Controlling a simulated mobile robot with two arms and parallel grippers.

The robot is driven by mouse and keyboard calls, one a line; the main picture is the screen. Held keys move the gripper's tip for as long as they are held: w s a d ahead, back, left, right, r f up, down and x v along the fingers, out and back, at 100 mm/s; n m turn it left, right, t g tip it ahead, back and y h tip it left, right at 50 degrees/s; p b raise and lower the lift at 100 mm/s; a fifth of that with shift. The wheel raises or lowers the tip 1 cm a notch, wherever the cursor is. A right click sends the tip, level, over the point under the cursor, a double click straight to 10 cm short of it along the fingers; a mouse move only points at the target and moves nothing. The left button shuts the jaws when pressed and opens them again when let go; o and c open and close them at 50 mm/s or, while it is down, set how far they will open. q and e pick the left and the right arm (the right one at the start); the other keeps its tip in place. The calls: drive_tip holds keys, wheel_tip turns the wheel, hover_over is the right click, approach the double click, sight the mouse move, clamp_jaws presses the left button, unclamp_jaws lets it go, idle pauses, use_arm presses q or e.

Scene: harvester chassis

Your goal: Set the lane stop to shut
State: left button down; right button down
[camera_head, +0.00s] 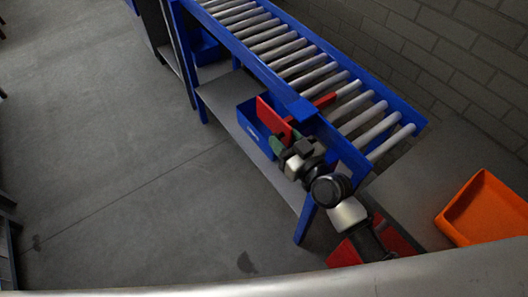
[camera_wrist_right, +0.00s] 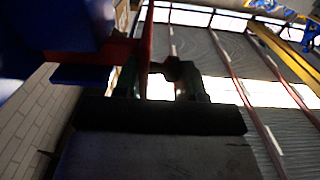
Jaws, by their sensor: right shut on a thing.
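The lane stop is red, on the near blue side rail of the roller conveyor. Its flat red plate (camera_head: 272,118) hangs outside the rail, and a red bar (camera_head: 323,101) lies over the rollers. My right gripper (camera_head: 284,138) is at the plate's lower right end. In the right wrist view the red plate (camera_wrist_right: 147,42) stands edge-on between the fingers of my right gripper (camera_wrist_right: 158,78), which is shut on it. The fingers partly hide the plate's lower end. My left gripper is not in view.
The roller conveyor (camera_head: 300,104) runs from upper left to lower right, with a brick wall behind it. A blue bin (camera_head: 247,127) sits on the shelf below the rail, beside the stop. An orange tray (camera_head: 447,222) lies at the right. The floor at left is clear.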

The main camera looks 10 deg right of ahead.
drive_tip(key=shift+w+d, duration=0.45)
drive_tip(key=shift+d, duration=0.35)
drive_tip(key=c, duration=0.8)
unclamp_jaws()
drive_tip(key=shift+c, duration=0.2)
drive_tip(key=b+v, duration=0.1)
drive_tip(key=v, duration=0.9)
drive_tip(key=shift+s+d, duration=0.2)
drive_tip(key=shift+s, duration=0.15)
